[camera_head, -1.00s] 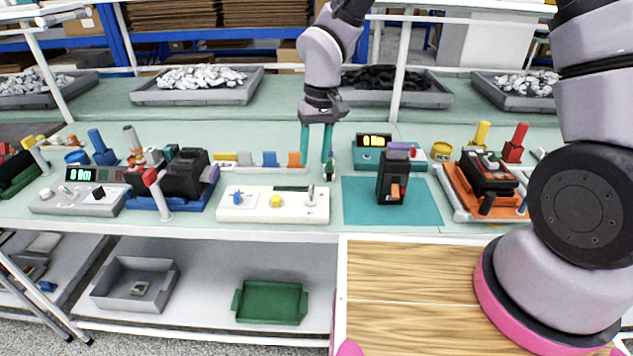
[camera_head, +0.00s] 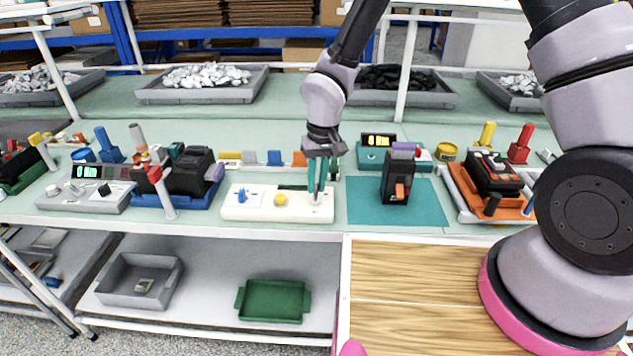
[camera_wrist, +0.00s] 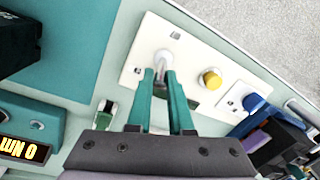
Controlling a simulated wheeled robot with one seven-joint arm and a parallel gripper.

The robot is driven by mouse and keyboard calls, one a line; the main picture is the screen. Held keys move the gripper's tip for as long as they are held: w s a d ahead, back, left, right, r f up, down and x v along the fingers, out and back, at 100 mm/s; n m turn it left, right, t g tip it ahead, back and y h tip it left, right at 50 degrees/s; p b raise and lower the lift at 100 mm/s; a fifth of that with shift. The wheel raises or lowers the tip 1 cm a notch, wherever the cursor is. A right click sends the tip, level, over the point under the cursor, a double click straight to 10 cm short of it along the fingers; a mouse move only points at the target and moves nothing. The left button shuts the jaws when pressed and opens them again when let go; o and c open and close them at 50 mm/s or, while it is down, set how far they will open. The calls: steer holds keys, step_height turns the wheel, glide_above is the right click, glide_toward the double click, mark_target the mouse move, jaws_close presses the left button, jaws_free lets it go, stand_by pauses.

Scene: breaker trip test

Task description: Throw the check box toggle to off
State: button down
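The check box (camera_head: 262,210) is a long white panel on the bench, with a blue switch (camera_head: 241,196), a yellow knob (camera_head: 280,200) and a silver toggle (camera_head: 315,207) at its right end. The wrist view shows the same white panel (camera_wrist: 193,88), with the toggle (camera_wrist: 163,56) near its upper left end. My gripper (camera_head: 316,196) points down over the toggle. Its teal fingers (camera_wrist: 161,76) stand close together with the toggle's lever between their tips. The fingers partly hide the lever, so its tilt is hard to read.
A teal mat (camera_head: 425,205) with a black breaker (camera_head: 397,178) lies just right of the check box. A teal meter (camera_head: 372,157) stands behind it. A grey display unit (camera_head: 85,199) and a blue tray (camera_head: 190,203) stand to the left.

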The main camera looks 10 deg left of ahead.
mark_target(314, 197)
steer(key=shift+s+a+r+t, duration=0.1)
steer(key=shift+s+t, duration=0.15)
steer(key=shift+t, duration=0.05)
steer(key=shift+s+t, duration=0.4)
steer(key=shift+t, duration=0.3)
steer(key=shift+s+t+y, duration=0.15)
steer(key=shift+s+t, duration=0.15)
steer(key=shift+t, duration=0.45)
steer(key=shift+s+t+y, duration=0.15)
steer(key=shift+s+t, duration=0.15)
steer(key=shift+t, duration=0.45)
steer(key=shift+s+f+n+t, duration=0.2)
steer(key=shift+s+t, duration=0.35)
steer(key=shift+t, duration=0.65)
steer(key=shift+s+f+n+t, duration=0.1)
steer(key=shift+s+f+t, duration=0.3)
steer(key=shift+t, duration=0.8)
steer(key=shift+s+r, duration=0.1)
steer(key=shift+s, duration=0.05)
steer(key=c, duration=0.8)
jaws_free()
steer(key=shift+c, duration=0.2)
steer(key=shift+r, duration=0.1)
